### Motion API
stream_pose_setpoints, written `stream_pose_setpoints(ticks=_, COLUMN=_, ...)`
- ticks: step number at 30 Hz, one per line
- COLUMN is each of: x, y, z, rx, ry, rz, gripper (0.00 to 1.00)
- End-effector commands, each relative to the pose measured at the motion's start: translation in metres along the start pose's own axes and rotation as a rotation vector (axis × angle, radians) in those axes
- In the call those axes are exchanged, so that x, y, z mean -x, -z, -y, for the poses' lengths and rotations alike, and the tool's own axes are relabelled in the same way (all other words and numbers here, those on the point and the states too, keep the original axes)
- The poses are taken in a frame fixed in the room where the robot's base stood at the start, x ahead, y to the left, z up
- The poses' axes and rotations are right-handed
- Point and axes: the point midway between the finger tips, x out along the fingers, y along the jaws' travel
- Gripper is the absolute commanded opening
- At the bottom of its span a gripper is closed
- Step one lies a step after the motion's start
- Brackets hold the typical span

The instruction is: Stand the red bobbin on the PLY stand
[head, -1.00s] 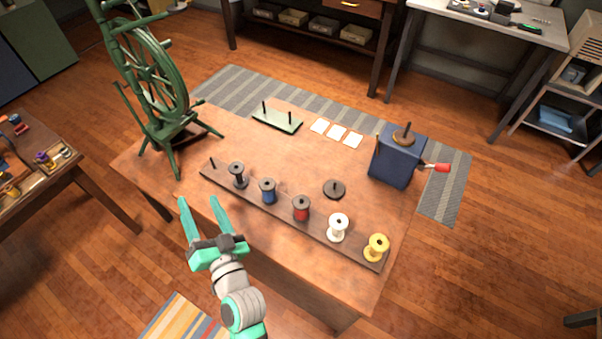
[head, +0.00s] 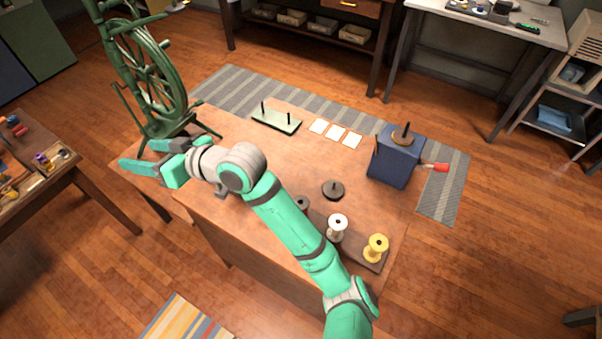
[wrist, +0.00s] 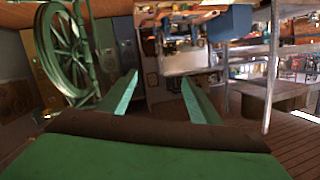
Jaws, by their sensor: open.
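The red bobbin's dark top flange (head: 302,202) shows beside my arm in the head view; my arm hides most of the bobbin, which stands on the long dark rack (head: 372,261). No PLY lettering is readable. My gripper (head: 137,154) is open and empty at the table's left end, near the spinning wheel and away from the bobbins. Its parted fingers (wrist: 158,78) have nothing between them in the wrist view.
White (head: 337,228) and yellow bobbins (head: 376,248) stand at the rack's right end. A blue box with a red-handled crank (head: 396,160) is at the table's right. The green spinning wheel (head: 150,75) stands close to my gripper.

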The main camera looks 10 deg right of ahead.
Motion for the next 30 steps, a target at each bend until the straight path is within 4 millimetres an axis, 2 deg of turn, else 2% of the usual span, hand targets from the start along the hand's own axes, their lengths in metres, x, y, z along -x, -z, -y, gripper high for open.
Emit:
stream_pose_setpoints(ticks=5, x=0.017, y=-0.019, z=-0.018, rx=0.082, ry=-0.010, rz=0.218, gripper=0.57)
stream_pose_setpoints(ticks=11, x=0.056, y=-0.050, z=-0.049, rx=0.136, ry=-0.056, rz=0.483, gripper=0.57)
stream_pose_setpoints(ticks=17, x=0.118, y=-0.079, z=-0.087, rx=0.151, ry=-0.133, rz=0.763, gripper=0.57)
stream_pose_setpoints(ticks=21, x=0.175, y=-0.096, z=-0.113, rx=0.135, ry=-0.203, rz=0.961, gripper=0.57)
stream_pose_setpoints(ticks=27, x=0.251, y=-0.107, z=-0.136, rx=0.087, ry=-0.292, rz=1.190, gripper=0.57)
stream_pose_setpoints(ticks=30, x=0.277, y=-0.108, z=-0.142, rx=0.064, ry=-0.321, rz=1.261, gripper=0.57)
